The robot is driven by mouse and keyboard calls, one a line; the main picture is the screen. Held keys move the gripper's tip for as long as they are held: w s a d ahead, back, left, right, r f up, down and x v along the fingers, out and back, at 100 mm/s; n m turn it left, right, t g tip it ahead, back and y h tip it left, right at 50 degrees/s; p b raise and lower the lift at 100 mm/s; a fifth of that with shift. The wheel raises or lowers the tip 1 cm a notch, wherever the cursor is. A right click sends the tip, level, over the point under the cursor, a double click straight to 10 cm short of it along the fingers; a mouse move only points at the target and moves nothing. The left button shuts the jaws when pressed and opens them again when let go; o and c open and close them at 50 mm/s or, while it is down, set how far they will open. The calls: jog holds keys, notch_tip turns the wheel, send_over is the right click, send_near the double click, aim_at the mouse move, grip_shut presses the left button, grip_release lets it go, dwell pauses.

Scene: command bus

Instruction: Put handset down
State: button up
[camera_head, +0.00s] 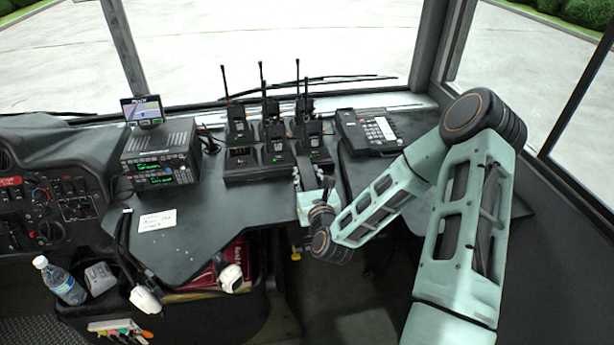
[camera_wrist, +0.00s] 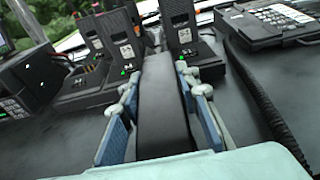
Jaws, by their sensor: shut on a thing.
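My gripper (camera_head: 309,182) is over the front part of the dark console, in front of the radio charger. In the wrist view my gripper (camera_wrist: 161,95) has its blue pads closed on both sides of a long black handset (camera_wrist: 160,120). In the head view the handset is mostly hidden by my gripper. The desk phone (camera_head: 381,130) with its keypad sits behind and to the right of my gripper. The phone also shows at the upper right of the wrist view (camera_wrist: 285,17). A black coiled cord (camera_wrist: 262,90) runs to the right of the handset.
Several handheld radios with antennas stand in the charger (camera_head: 245,172), just beyond the handset. A radio unit (camera_head: 160,155) with a small screen is at left. A white note (camera_head: 157,220) lies on the console (camera_head: 200,235). The console is bare between note and charger. A bottle (camera_head: 62,282) is lower left.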

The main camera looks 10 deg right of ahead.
jog(key=shift+f+b, duration=0.45)
jog(key=o, duration=1.3)
jog(key=shift+r, duration=0.1)
jog(key=shift+s+r+p, duration=0.1)
jog(key=shift+r+p, duration=0.4)
jog(key=shift+p, duration=0.1)
jog(key=s, duration=0.3)
jog(key=s+r+p, duration=0.1)
jog(key=s, duration=0.2)
jog(key=s+p, duration=0.1)
jog(key=s, duration=0.2)
jog(key=shift+s+r, duration=0.25)
jog(key=shift+r, duration=0.05)
jog(key=shift+s+f+p, duration=0.1)
jog(key=shift+s+p, duration=1)
jog(key=shift+p, duration=0.4)
